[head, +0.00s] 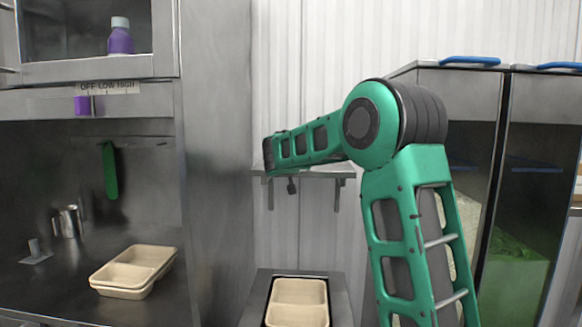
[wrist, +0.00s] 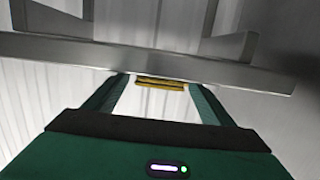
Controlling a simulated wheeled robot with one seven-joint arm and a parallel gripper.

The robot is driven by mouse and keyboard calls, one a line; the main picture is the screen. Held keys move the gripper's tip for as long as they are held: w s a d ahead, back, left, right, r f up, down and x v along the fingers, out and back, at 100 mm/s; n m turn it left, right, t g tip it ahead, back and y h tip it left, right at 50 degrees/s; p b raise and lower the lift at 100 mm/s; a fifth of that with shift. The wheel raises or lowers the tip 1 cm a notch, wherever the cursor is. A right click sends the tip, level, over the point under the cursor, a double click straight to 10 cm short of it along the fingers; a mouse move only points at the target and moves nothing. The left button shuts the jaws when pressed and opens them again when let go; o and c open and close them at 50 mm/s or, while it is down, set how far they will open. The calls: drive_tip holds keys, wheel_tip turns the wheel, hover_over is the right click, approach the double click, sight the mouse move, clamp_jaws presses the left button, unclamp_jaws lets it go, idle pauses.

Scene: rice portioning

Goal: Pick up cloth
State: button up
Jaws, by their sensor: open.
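My gripper (wrist: 158,92) is open in the wrist view, with one green finger on each side. A small flat yellow-brown item (wrist: 160,83) shows between the fingertips, just beyond the edge of a grey metal shelf (wrist: 60,50). It may be the cloth, but too little of it shows to be sure. I cannot tell whether the fingers touch it. In the head view, my green arm reaches toward the wall shelf (head: 325,171). It hides my gripper there, and no cloth is visible in that view.
A stack of beige trays (head: 133,271) stands on the left steel counter. Another beige tray (head: 298,303) sits at bottom centre. A purple bottle (head: 120,40) stands in the upper left cabinet. Cabinets with blue handles (head: 470,61) stand at right.

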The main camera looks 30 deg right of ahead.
drive_tip(key=shift+x, duration=1.8)
drive_tip(key=shift+a+f, duration=0.1)
drive_tip(key=shift+f, duration=0.05)
drive_tip(key=c, duration=1.1)
drive_tip(key=shift+c, duration=0.2)
